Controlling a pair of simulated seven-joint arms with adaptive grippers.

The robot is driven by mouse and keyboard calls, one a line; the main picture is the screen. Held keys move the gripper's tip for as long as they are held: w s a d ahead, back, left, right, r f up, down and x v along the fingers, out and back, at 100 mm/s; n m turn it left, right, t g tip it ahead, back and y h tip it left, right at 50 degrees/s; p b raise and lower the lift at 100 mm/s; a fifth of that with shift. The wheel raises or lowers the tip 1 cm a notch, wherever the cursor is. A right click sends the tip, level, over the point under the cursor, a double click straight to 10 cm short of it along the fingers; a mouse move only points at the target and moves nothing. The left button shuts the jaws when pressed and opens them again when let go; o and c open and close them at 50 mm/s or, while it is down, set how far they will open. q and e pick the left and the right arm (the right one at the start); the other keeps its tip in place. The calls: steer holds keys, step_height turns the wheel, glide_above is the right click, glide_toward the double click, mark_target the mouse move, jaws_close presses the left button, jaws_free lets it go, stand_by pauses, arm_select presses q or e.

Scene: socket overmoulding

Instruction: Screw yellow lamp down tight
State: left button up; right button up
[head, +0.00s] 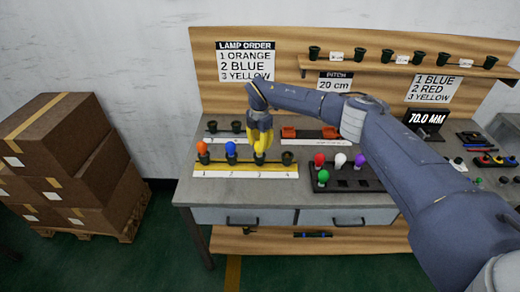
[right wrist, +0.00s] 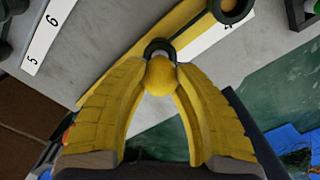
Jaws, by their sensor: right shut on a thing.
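The yellow lamp (right wrist: 160,74) is a round bulb seated at a dark socket ring (right wrist: 160,46) in the right wrist view. My right gripper (head: 260,157) has yellow fingers and points down over the third socket of the numbered strip (head: 246,174). In the right wrist view its fingers (right wrist: 160,80) are shut on the yellow lamp from both sides. The orange lamp (head: 202,148) stands in socket 1 and the blue lamp (head: 231,149) in socket 2. Socket 4 (head: 287,158) is empty. How far the yellow lamp's thread is in is hidden. My left gripper is not in view.
A dark tray (head: 345,182) to the right holds red, white, purple and green lamps. Orange parts (head: 305,133) lie behind the strip. A shelf (head: 400,63) with more sockets runs above. Stacked cartons (head: 60,150) stand left of the table.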

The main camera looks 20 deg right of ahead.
steer(key=m, duration=0.3)
stand_by(0.5)
steer(key=shift+m, duration=0.6)
steer(key=shift+f+m, duration=0.1)
steer(key=shift+m, duration=1.6)
steer(key=o, duration=1)
steer(key=shift+o, duration=0.2)
